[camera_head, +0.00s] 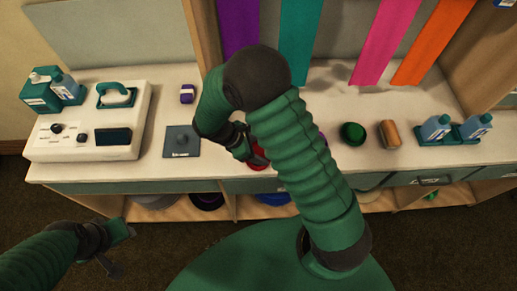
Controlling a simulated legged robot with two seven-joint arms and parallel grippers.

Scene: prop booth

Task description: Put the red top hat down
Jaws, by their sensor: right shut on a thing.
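The red top hat (258,166) is mostly hidden behind my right gripper and arm; only a small red part shows near the counter's front edge. My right gripper (254,155) is shut on the hat. I cannot tell whether the hat touches the counter (225,172). My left gripper (122,251) is low at the left, in front of the counter, with its fingers apart and nothing between them.
A white machine (65,146) and a grey plate (181,149) stand left of the hat. Coloured strips (387,40) hang behind. Shelves below hold hats (207,200).

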